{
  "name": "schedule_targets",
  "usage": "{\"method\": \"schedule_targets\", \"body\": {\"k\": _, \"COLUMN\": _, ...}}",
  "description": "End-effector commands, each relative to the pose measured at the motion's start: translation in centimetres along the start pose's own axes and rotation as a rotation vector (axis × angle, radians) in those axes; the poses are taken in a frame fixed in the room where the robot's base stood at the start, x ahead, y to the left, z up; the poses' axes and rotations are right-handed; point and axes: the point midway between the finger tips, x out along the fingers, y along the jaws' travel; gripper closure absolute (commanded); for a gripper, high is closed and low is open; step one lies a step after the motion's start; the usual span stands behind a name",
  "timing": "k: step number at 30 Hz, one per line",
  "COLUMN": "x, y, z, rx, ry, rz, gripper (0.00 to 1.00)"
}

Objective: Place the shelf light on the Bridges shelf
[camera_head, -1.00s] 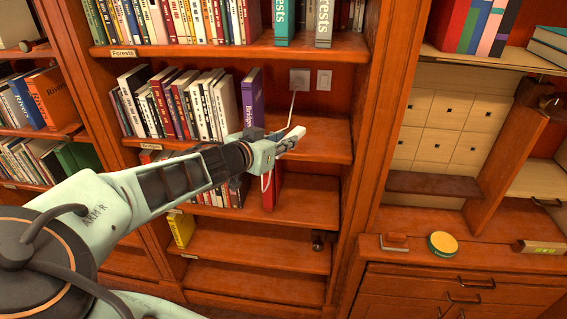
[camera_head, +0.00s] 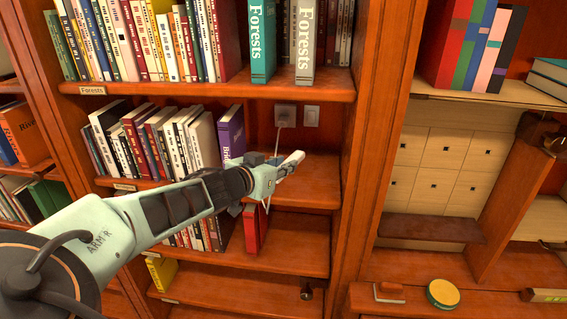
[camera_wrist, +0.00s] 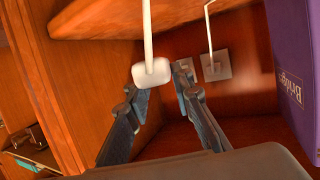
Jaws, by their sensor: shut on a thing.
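The shelf light appears as a small white block (camera_wrist: 152,72) with a thin white stem or cord running up from it in the wrist view. My gripper (camera_wrist: 161,83) is shut on it, with the block between the dark fingertips. In the head view my gripper (camera_head: 288,164) reaches over the right, bare part of the Bridges shelf (camera_head: 318,183). The light's pale end shows at its tip; whether it touches the shelf cannot be told. The purple Bridges book (camera_head: 230,135) stands left of my gripper, and its spine fills the right of the wrist view (camera_wrist: 292,75).
A wall socket (camera_head: 285,115) with a white cord and a switch plate (camera_head: 311,116) are on the back panel. The Forests shelf (camera_head: 215,92) lies above. An upright post (camera_head: 362,150) bounds the bay on the right. A red book (camera_head: 251,230) stands on the shelf below.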

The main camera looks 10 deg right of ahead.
Motion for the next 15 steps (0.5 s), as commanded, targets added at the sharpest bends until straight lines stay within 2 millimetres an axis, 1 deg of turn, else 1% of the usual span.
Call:
{"method": "schedule_targets", "body": {"k": 1, "x": 0.2, "y": 0.0, "z": 0.8, "rx": -0.003, "ry": 0.0, "rz": 0.001, "gripper": 1.0}}
{"method": "schedule_targets", "body": {"k": 9, "x": 1.2, "y": 0.1, "z": 3.6, "rx": -0.002, "ry": 0.001, "rz": 0.003, "gripper": 1.0}}
{"method": "schedule_targets", "body": {"k": 15, "x": 1.6, "y": 0.1, "z": 5.1, "rx": -0.001, "ry": 0.001, "rz": 0.002, "gripper": 1.0}}
